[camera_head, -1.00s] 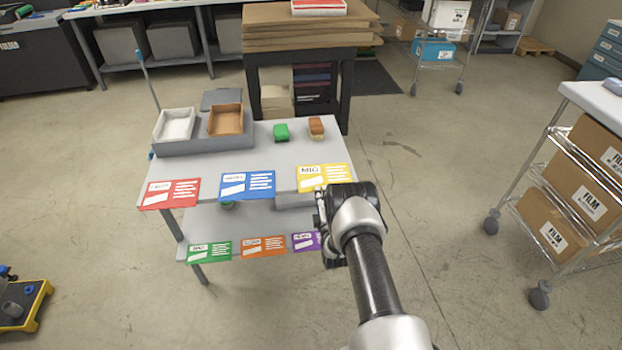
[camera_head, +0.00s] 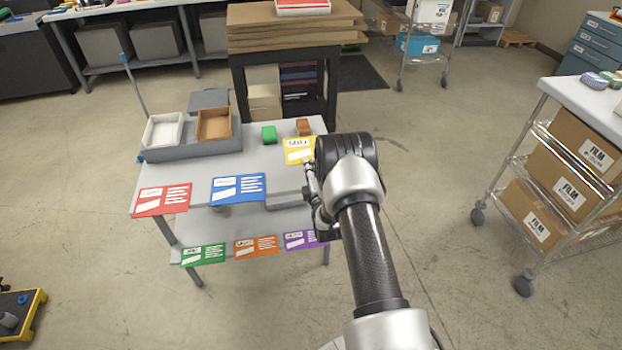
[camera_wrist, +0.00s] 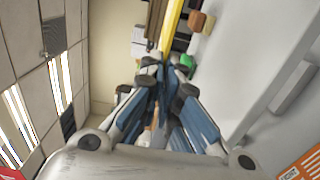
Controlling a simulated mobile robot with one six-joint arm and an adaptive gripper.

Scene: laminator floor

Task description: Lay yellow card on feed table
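The yellow card (camera_head: 297,151) shows just left of my gripper (camera_head: 312,190) in the head view, its right part hidden by the wrist. In the wrist view it is a narrow yellow strip (camera_wrist: 171,25), seen nearly edge-on at the fingertips. My gripper (camera_wrist: 165,72) has its fingers close together, apparently on the near edge of the card. The card appears raised above the front edge of the grey two-level table (camera_head: 270,175). I cannot tell whether this is the feed table.
A red card (camera_head: 162,199) and blue card (camera_head: 238,188) overhang the table's front edge. Green (camera_head: 203,254), orange (camera_head: 256,246) and purple (camera_head: 300,240) cards lie below. White (camera_head: 162,131) and brown (camera_head: 214,124) trays, a green block (camera_head: 269,134) and brown block (camera_head: 303,127) stand behind. A cart (camera_head: 590,100) is right.

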